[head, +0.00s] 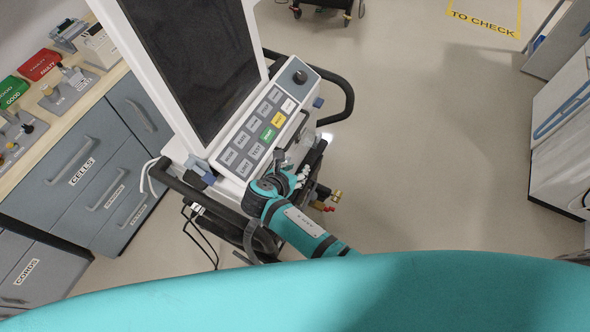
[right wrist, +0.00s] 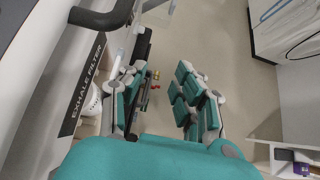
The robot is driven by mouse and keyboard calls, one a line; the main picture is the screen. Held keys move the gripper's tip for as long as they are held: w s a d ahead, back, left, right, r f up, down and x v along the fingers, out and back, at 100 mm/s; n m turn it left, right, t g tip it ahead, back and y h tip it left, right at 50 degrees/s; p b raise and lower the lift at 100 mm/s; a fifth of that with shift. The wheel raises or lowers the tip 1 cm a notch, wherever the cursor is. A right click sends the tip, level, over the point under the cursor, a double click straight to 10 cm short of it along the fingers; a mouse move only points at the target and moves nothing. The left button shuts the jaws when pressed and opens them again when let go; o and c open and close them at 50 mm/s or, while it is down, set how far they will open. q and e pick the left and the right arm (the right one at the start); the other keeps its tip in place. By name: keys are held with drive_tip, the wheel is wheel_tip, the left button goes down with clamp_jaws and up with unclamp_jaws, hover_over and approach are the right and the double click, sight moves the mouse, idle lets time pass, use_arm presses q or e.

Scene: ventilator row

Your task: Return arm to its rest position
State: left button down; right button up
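My right arm reaches up in the head view, and its gripper (head: 294,168) is beside the lower front edge of the white ventilator (head: 183,152), just below the button panel (head: 262,128). In the right wrist view the gripper (right wrist: 161,74) has its two teal fingers spread apart, with only floor and some small fittings showing between them. The left finger is close to the ventilator's side; I cannot tell whether it touches. My left gripper is in neither view.
Black handle bars (head: 338,95) stick out from the ventilator. Brass and red fittings (head: 330,202) are below. A drawer bench (head: 110,170) with red and green trays stands at left, white cabinets (head: 562,130) at right. The floor (head: 430,150) between is clear.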

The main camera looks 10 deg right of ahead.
drive_tip(key=shift+s, duration=0.1)
idle(0.5)
drive_tip(key=s+d+f+m+g+y+b, duration=0.1)
drive_tip(key=s+d+f+m+g+b, duration=0.15)
drive_tip(key=s+f, duration=0.45)
drive_tip(key=s+d+f+m+g+y+b, duration=0.1)
drive_tip(key=s+d+f+m+b, duration=0.15)
drive_tip(key=f, duration=0.95)
drive_tip(key=s+d+f+m+g+y+b, duration=0.1)
drive_tip(key=s+f+m+y+b, duration=0.1)
drive_tip(key=s+f+m, duration=0.5)
drive_tip(key=s+d+f+m+g+y+b, duration=0.1)
drive_tip(key=s+d+f+m+b, duration=0.2)
drive_tip(key=s+d+f+m, duration=0.3)
drive_tip(key=s+d+f+m+g+b, duration=0.1)
drive_tip(key=s+d+f+m+b, duration=0.3)
drive_tip(key=s+f, duration=1)
drive_tip(key=s+d+m, duration=0.2)
drive_tip(key=s+m, duration=0.2)
drive_tip(key=shift+f+y, duration=0.15)
drive_tip(key=shift+y, duration=0.25)
drive_tip(key=shift+w+a+g, duration=0.1)
drive_tip(key=shift+g, duration=0.15)
drive_tip(key=shift+c, duration=0.3)
